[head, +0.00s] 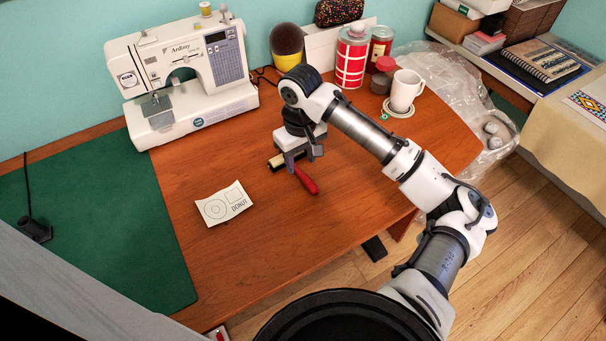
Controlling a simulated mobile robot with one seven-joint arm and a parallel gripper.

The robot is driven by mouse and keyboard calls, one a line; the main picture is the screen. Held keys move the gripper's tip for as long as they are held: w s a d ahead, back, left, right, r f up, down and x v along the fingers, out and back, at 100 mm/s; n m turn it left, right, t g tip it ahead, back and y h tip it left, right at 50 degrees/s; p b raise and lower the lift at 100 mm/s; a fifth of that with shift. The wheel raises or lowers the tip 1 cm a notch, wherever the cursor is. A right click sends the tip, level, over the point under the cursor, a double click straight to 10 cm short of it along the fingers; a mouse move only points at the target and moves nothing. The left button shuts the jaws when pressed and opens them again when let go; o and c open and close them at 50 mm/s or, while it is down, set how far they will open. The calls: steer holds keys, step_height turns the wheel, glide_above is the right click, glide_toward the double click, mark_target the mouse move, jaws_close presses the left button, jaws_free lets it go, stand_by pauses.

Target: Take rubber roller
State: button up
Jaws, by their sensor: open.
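The rubber roller lies on the wooden table, with its red handle (306,180) pointing toward the table's front edge. Its pale roller end (276,160) shows at the left beside my gripper. My gripper (301,164) points down over the roller, with its fingers around or just above the part between handle and roller end. The jaws are open. The gripper hides the middle of the roller, and I cannot tell whether a finger touches it.
A paper marked DONUT (224,204) lies left of the roller. A sewing machine (190,75) stands behind left. A white mug (405,91), a red-and-white canister (352,56) and a small jar (383,76) stand behind right. A green mat (110,235) covers the left. The front table is clear.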

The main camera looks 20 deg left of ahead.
mark_target(303, 174)
steer(key=shift+w+d+f+p, duration=0.1)
steer(key=shift+f+p, duration=0.3)
steer(key=shift+f, duration=1.05)
steer(key=shift+w+d+f+p, duration=0.1)
steer(key=shift+f+p, duration=0.25)
steer(key=shift+f, duration=1.05)
jaws_close()
